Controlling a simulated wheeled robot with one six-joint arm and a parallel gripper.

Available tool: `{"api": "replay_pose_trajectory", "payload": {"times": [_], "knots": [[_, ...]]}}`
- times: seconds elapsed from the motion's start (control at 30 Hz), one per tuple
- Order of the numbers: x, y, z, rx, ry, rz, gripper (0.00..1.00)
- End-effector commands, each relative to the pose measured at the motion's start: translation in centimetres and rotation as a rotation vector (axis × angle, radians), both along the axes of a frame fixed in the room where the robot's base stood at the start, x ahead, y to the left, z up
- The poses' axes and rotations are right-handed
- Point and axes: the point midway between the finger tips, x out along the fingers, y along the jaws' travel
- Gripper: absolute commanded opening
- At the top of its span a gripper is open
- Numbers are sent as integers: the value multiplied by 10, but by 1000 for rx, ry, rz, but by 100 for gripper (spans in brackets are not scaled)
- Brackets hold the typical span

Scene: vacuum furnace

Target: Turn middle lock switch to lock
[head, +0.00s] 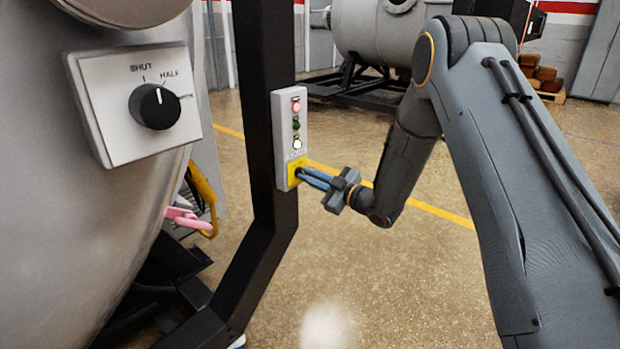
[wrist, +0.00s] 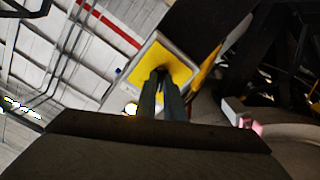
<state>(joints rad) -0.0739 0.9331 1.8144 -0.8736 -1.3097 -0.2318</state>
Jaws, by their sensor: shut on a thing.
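A narrow white control panel (head: 288,135) is fixed to a black post. It carries a red light at the top, a green one below it, a pale lit one under that, and a yellow plate (head: 294,172) at the bottom. My gripper (head: 302,174) reaches in from the right, with its fingertips at the yellow plate. In the wrist view the fingers (wrist: 161,80) are close together at a small dark part in the middle of the yellow plate (wrist: 178,62). They are shut on this part, which looks like a switch. The fingers hide most of it, so its turn cannot be read.
At the left, a large grey vessel bears a white plate with a black knob (head: 155,106) marked SHUT and HALF. A pink and yellow part (head: 190,214) hangs below it. The black post (head: 265,60) stands beside my gripper. The floor to the right is open.

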Motion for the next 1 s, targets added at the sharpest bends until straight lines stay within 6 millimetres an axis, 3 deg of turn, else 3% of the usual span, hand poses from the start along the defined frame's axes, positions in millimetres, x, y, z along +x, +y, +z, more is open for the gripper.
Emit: {"api": "replay_pose_trajectory", "payload": {"times": [0.43,0.47,0.57,0.87,1.0], "knots": [[-2,2,1,-5,-9,7,0],[-2,2,1,-5,-9,7,14],[-1,1,1,-4,-8,5,27],[-1,-3,0,-5,-7,-1,27],[-8,-14,1,-5,-6,-2,27]]}}
